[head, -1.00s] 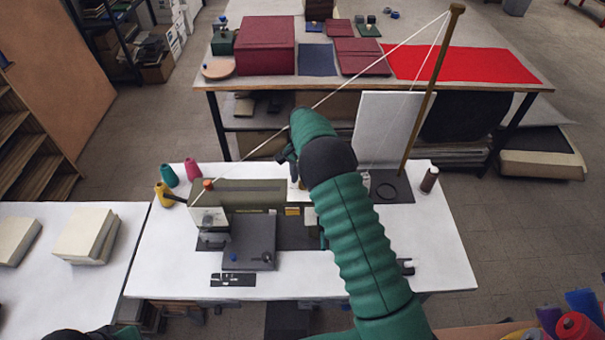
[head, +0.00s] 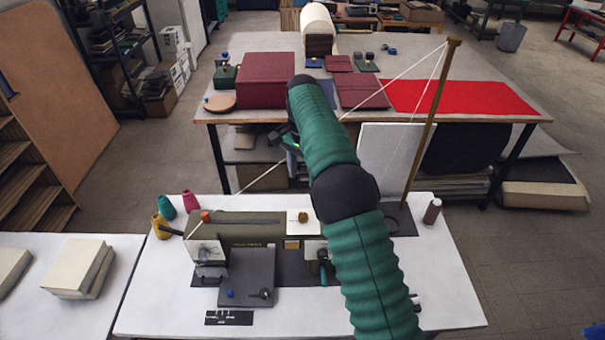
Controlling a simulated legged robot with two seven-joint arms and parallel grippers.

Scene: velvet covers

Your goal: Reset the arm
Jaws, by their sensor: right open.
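My right arm (head: 370,265), in a ribbed green sleeve, comes up from the lower right and reaches over the sewing table. Its gripper (head: 290,155) is open and shows small and partly hidden at the left of the upper sleeve. It appears above the gap between the two tables, with nothing seen in it. A green sewing machine (head: 240,235) stands on the white table (head: 160,295), below and left of the gripper. A thread runs from the machine to a tall wooden post (head: 430,120) and passes close to the gripper in the picture. My left gripper is out of view.
Thread cones (head: 162,225) stand left of the machine. The back table carries a maroon box (head: 265,80) and red cloth (head: 460,97). Cream blocks (head: 80,268) lie on the left table.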

